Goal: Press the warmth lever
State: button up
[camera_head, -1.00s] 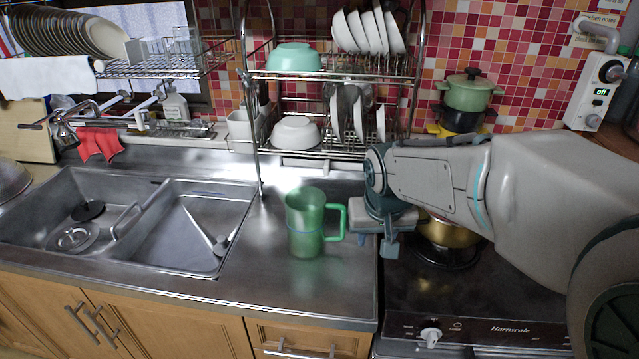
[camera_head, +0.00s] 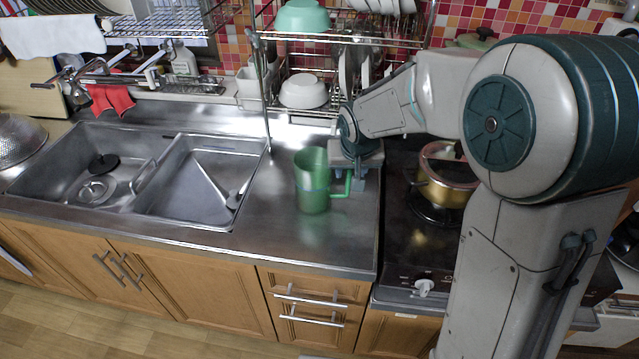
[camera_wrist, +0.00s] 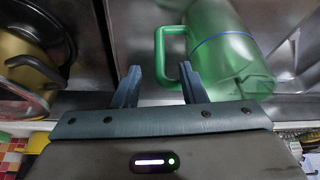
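No warmth lever can be made out in the current views. My gripper (camera_head: 360,172) is low over the counter, right beside the handle of the green pitcher (camera_head: 311,182). In the wrist view, the two blue fingers of my gripper (camera_wrist: 160,70) are apart. The handle of the green pitcher (camera_wrist: 224,50) shows between and just beyond the fingertips; I cannot tell whether they touch it. Nothing is clamped. The pitcher stands upright on the counter.
A gold pot (camera_head: 440,190) sits on the dark stove right of my gripper. A stove knob (camera_head: 424,287) is on its front. The sink (camera_head: 190,205) is left. A dish rack (camera_head: 345,40) stands behind. The counter's front is clear.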

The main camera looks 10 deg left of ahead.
aim_at(349, 177)
jog(key=shift+x, duration=2.8)
grip_shut()
